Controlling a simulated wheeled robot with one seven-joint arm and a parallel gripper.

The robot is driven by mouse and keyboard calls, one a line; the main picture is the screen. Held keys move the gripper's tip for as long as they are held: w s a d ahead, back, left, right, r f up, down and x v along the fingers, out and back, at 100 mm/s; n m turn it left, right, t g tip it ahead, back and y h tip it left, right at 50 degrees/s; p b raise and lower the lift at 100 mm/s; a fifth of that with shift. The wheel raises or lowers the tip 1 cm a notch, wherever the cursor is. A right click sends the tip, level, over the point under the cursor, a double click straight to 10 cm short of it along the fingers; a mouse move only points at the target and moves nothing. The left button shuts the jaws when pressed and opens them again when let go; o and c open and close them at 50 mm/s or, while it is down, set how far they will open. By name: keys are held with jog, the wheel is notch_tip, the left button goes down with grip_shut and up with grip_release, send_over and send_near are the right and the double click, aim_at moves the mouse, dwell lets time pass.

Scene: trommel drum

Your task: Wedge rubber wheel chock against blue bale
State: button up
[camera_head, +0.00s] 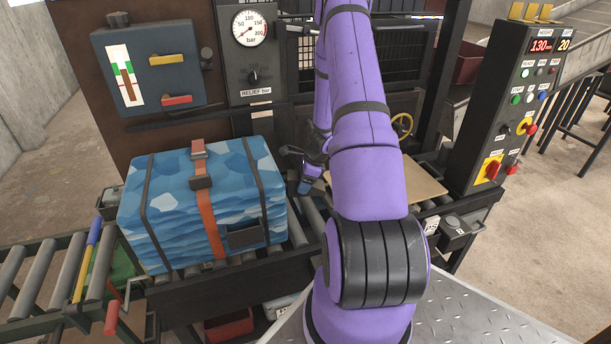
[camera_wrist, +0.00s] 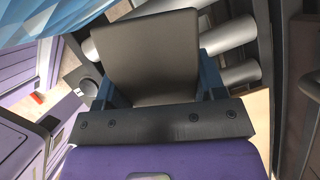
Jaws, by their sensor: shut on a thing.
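The blue bale (camera_head: 170,215) sits on the conveyor rollers at left, wrapped with dark straps and an orange strap with a buckle. In the wrist view its blue patterned side (camera_wrist: 45,22) shows at the upper left. My gripper (camera_head: 305,186) is just right of the bale, low over the rollers, partly hidden by my purple arm. In the wrist view the dark grey-brown rubber chock (camera_wrist: 150,55) is held between the two blue fingers. A gap seems to show between chock and bale; whether they touch cannot be told. The chock is not clear in the head view.
Grey rollers (camera_wrist: 228,33) lie beyond the chock in the wrist view. A flat tan sheet (camera_head: 425,183) lies right of my arm. The control panel (camera_head: 508,95) stands at right. A blue-grey box (camera_head: 150,70) and pressure gauge (camera_head: 249,28) are behind the bale.

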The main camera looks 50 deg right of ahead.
jog(key=x, duration=0.4)
jog(key=shift+s+a+f, duration=0.1)
jog(key=shift+s+a, duration=0.05)
jog(key=shift+a, duration=0.05)
jog(key=shift+f, duration=1.85)
jog(key=shift+f, duration=0.45)
jog(key=o, duration=1.2)
jog(key=shift+o, duration=0.2)
jog(key=v, duration=1.1)
jog(key=shift+f, duration=0.1)
